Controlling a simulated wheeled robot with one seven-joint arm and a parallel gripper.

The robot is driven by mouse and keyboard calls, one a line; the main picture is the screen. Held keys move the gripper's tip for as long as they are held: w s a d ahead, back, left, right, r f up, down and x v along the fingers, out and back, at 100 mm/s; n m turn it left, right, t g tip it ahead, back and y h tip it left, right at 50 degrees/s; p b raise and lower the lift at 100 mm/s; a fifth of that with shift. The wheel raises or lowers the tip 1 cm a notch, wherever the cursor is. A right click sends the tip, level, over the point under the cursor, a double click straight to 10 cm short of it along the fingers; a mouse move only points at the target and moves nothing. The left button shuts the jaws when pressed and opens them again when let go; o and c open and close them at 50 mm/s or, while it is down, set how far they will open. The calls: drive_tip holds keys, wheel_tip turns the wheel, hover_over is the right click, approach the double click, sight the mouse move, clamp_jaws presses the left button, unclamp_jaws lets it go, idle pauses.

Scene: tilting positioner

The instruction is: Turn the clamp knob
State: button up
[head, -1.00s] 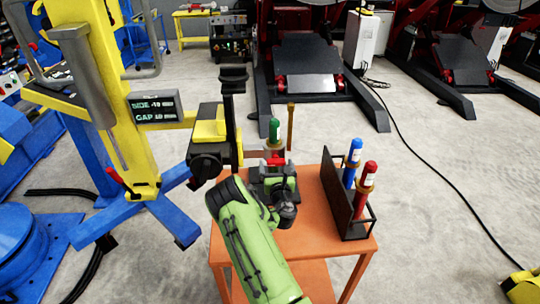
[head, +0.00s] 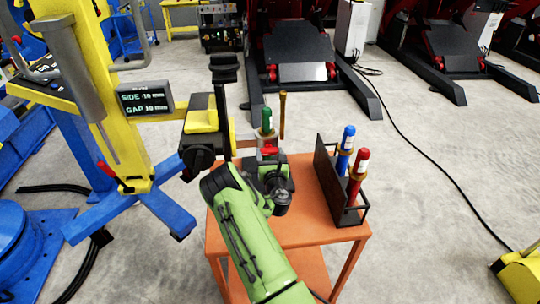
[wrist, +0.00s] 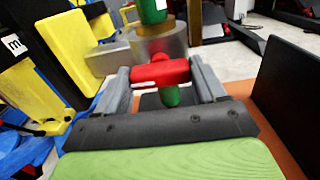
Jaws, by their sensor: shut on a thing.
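The clamp knob (wrist: 160,72) is a red crossbar, with a round red piece above it and a green tip below it. In the wrist view it lies between the two grey fingers of my gripper (wrist: 165,82), which is shut on it. In the head view the red knob (head: 268,150) shows small at the end of my green arm. A green cylinder (head: 266,119) stands upright in a metal collar (wrist: 158,42) just beyond the knob. The yellow and black positioner (head: 202,122) is left of my gripper.
An orange table (head: 300,215) is under my gripper. On its right stands a black rack (head: 325,175) with a blue cylinder (head: 346,145) and a red cylinder (head: 358,175). A display (head: 145,102) on the yellow column shows SIDE and GAP lines. Floor to the right is mostly clear.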

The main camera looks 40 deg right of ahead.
drive_tip(key=shift+r+m, duration=0.1)
drive_tip(key=shift+m, duration=0.3)
drive_tip(key=m+b, duration=0.2)
drive_tip(key=m, duration=0.2)
drive_tip(key=shift+m, duration=0.4)
drive_tip(key=m+b, duration=0.1)
drive_tip(key=m, duration=0.5)
drive_tip(key=shift+d+b, duration=0.1)
drive_tip(key=shift+b, duration=0.3)
drive_tip(key=m+b, duration=0.1)
drive_tip(key=m, duration=0.5)
drive_tip(key=shift+m, duration=0.4)
drive_tip(key=m+b, duration=0.1)
drive_tip(key=m, duration=0.4)
drive_tip(key=shift+m, duration=0.3)
drive_tip(key=o, duration=1)
drive_tip(key=shift+f, duration=0.2)
drive_tip(key=shift+o, duration=0.2)
